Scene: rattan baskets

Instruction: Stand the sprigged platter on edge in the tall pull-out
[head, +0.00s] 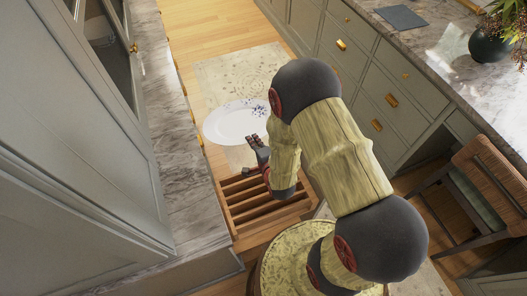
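The sprigged platter (226,125) is a white oval with small blue sprigs. It is in the air over the floor, beyond the pull-out, its broad face showing to the camera. My gripper (254,142) is at the platter's near rim and seems shut on it; the fingertips are small, and my wrist and arm cover part of the platter's right side. The tall pull-out (234,221) stands open below my gripper, with wooden dividers making several narrow slots. No platter shows in the slots in view.
A marble counter (185,165) and tall grey cabinet run along the left. Drawers with brass handles (377,125) line the right under another counter with a dark plant vase (488,47). A woven chair (485,185) stands at right. The rug (235,75) beyond is clear.

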